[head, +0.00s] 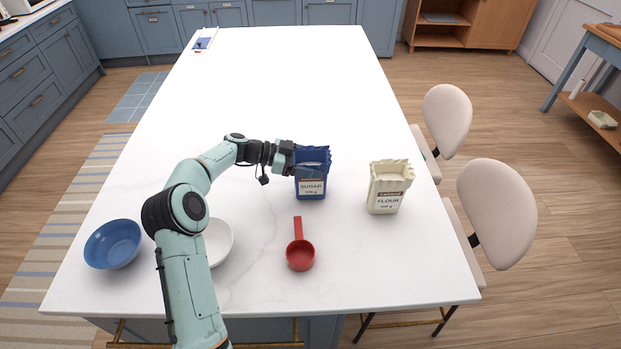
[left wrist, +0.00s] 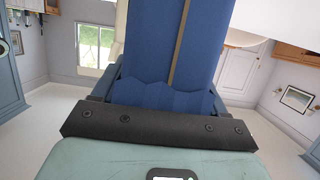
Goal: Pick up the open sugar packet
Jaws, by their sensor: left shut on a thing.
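The open sugar packet (head: 312,186) is blue with a pale label reading SUGAR and a jagged open top. It stands upright on the white table in the head view; I cannot tell whether its base touches the tabletop. My left gripper (head: 297,160) reaches it from the left near its top and is shut on it. In the left wrist view the packet's blue side (left wrist: 172,50) fills the space in front of the gripper (left wrist: 160,100). The fingertips are mostly hidden. My right gripper is not in view.
A cream flour packet (head: 387,188) stands to the right. A red measuring scoop (head: 300,255) lies in front of the sugar. A blue bowl (head: 113,244) and a white bowl (head: 219,243), partly hidden by my arm, are at left.

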